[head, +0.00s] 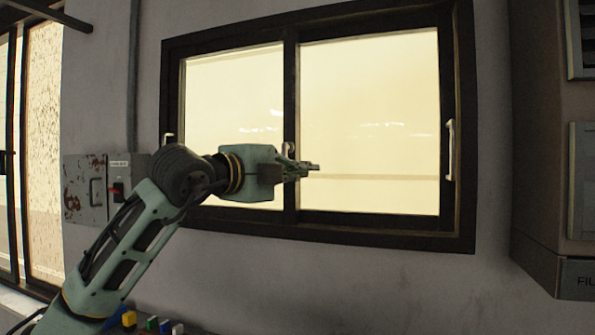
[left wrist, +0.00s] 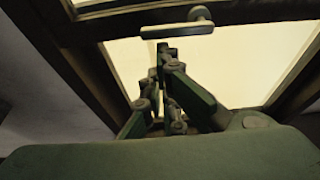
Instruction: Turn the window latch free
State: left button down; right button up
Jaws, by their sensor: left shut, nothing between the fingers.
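The window (head: 370,228) has a dark frame and two bright panes. A small pale latch (head: 289,149) sits on its middle upright, partly hidden by my left gripper. In the left wrist view, a pale latch handle (left wrist: 177,29) lies along a dark frame bar, with a round pivot knob beside it. My left gripper (head: 314,167) is shut and empty in front of the middle upright. In the left wrist view its fingertips (left wrist: 161,48) point at the handle, just short of it in the picture; I cannot tell the depth gap. My right gripper is not in view.
White handles stand on the window's left side (head: 168,139) and right side (head: 450,150). A grey switch box (head: 85,188) is on the wall at left. A large cabinet (head: 540,130) juts out at right. Small coloured blocks (head: 152,323) lie at the bottom.

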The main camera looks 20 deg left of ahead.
pick_arm(q)
jog(key=shift+a, duration=0.15)
jog(key=shift+a+f+m, duration=0.15)
jog(key=shift+m, duration=0.45)
jog(key=shift+a+f+m+g, duration=0.1)
jog(key=shift+a+m+g, duration=0.05)
jog(key=shift+m+g, duration=0.15)
jog(key=a+m+g+y+p, duration=0.2)
jog(key=a+m+y, duration=0.3)
jog(key=m, duration=0.5)
jog(key=shift+a+r+m+p, duration=0.25)
jog(key=shift+a+m+p, duration=0.05)
jog(key=shift+a+p, duration=0.6)
jog(key=shift+w+r, duration=0.1)
jog(key=shift+r, duration=0.05)
